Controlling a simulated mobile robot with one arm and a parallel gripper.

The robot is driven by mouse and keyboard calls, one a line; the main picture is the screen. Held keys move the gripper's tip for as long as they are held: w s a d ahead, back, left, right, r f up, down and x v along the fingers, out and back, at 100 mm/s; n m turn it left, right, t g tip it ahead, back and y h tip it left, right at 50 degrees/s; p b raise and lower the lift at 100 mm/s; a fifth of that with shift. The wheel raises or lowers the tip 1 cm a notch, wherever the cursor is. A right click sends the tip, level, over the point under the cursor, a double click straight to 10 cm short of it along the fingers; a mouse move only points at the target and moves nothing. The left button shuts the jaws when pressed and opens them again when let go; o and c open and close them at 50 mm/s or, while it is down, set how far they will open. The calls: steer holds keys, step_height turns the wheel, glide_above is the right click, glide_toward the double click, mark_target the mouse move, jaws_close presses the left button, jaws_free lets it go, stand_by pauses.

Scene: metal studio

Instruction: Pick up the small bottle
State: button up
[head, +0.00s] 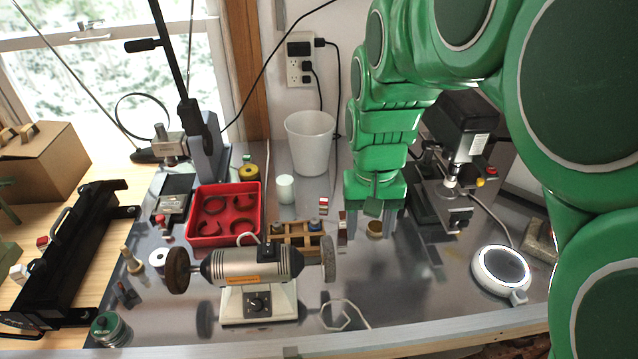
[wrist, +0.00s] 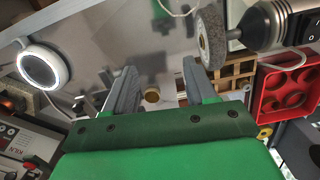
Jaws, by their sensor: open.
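My gripper (head: 371,222) hangs over the metal worktop, fingers pointing down, open and empty. In the wrist view, the two grey fingers of my gripper (wrist: 160,80) are spread apart. Other small bottle-like things are a dark-capped one (head: 315,224) in the wooden rack, a pale cylinder (head: 287,189) behind the rack and a green-topped jar (head: 110,328) at front left.
A bench grinder (head: 256,265) stands left of my gripper, with the wooden rack (head: 291,235) and red tray (head: 246,191) behind. A white bin (head: 311,142) is at the wall. A black machine (head: 462,125) and round white lamp (head: 501,272) are right. The front centre worktop is fairly clear.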

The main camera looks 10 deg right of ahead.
steer(key=w+a+f, duration=0.2)
steer(key=w, duration=0.8)
steer(key=m+t, duration=0.1)
glide_above(323, 202)
steer(key=f, duration=0.6)
steer(key=shift+d, duration=0.2)
steer(key=shift+a+f, duration=0.1)
steer(key=shift+f, duration=3.8)
steer(key=shift+m, duration=0.3)
jaws_close()
